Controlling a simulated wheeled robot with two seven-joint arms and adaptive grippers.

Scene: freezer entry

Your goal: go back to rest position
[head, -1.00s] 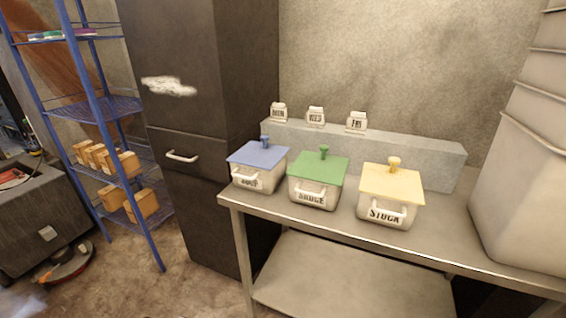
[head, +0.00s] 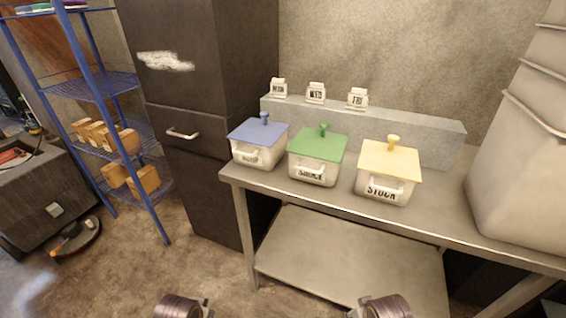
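Parts of my two arms show at the bottom edge of the head view, one left of centre and one right of centre, both below the steel table (head: 450,215). No gripper fingers are visible, so what they hold cannot be seen. On the table stand a blue-lidded tub (head: 258,145), a green-lidded tub (head: 317,158) labelled SAUCE and a yellow-lidded tub (head: 388,172) labelled STOCK. All three are upright with lids on, and nothing of mine touches them.
A grey ledge (head: 420,140) behind the tubs carries several small white day markers (head: 316,93). A dark freezer cabinet (head: 185,90) stands left, its doors shut. A blue rack (head: 105,85) with boxes (head: 145,180) is further left. Open floor lies before the table.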

